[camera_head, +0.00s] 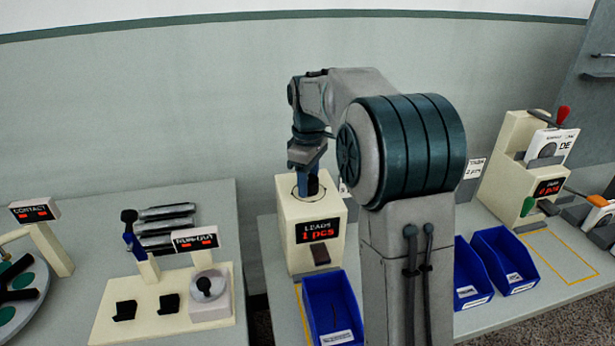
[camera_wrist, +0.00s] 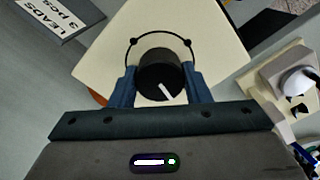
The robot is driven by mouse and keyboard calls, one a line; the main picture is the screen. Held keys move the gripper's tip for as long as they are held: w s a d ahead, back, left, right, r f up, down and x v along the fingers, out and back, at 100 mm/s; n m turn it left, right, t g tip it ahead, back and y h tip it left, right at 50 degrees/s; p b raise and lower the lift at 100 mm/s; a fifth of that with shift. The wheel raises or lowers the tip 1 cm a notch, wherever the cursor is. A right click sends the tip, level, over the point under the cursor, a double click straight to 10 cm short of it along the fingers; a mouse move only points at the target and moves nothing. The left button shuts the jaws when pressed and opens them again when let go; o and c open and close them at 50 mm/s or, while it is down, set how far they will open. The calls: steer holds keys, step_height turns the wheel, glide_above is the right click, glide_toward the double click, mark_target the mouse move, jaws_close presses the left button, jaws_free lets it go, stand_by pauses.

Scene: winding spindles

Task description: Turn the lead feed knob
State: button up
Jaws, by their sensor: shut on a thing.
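The lead feeder is a cream box (camera_head: 307,262) with a display reading "LEADS 1 pcs" on its front. My gripper (camera_head: 309,175) points down at its top. In the wrist view, the black lead feed knob (camera_wrist: 160,74) with a white pointer mark sits between the two blue fingers of my gripper (camera_wrist: 160,86). The fingers are shut on the knob's sides. A thin black arc with dots at its ends is drawn around the knob on the cream top. In the head view the knob is mostly hidden by the fingers.
A blue bin (camera_head: 331,309) stands below the feeder's chute. Two more blue bins (camera_head: 505,262) lie to the right, behind my arm. A cream fixture (camera_head: 165,315) with a grey knob and black holders is on the left table. A sign (camera_wrist: 53,19) reads "LEADS 3 pcs".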

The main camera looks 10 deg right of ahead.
steer(key=m+p, duration=0.1)
steer(key=m, duration=0.2)
steer(key=shift+r+m, duration=0.15)
steer(key=shift+m, duration=0.25)
steer(key=m+p, duration=0.2)
steer(key=m, duration=0.2)
steer(key=shift+m, duration=0.3)
steer(key=m+p, duration=0.1)
steer(key=m, duration=0.2)
steer(key=shift+m+p, duration=0.4)
steer(key=shift+m, duration=1.6)
steer(key=o, duration=1)
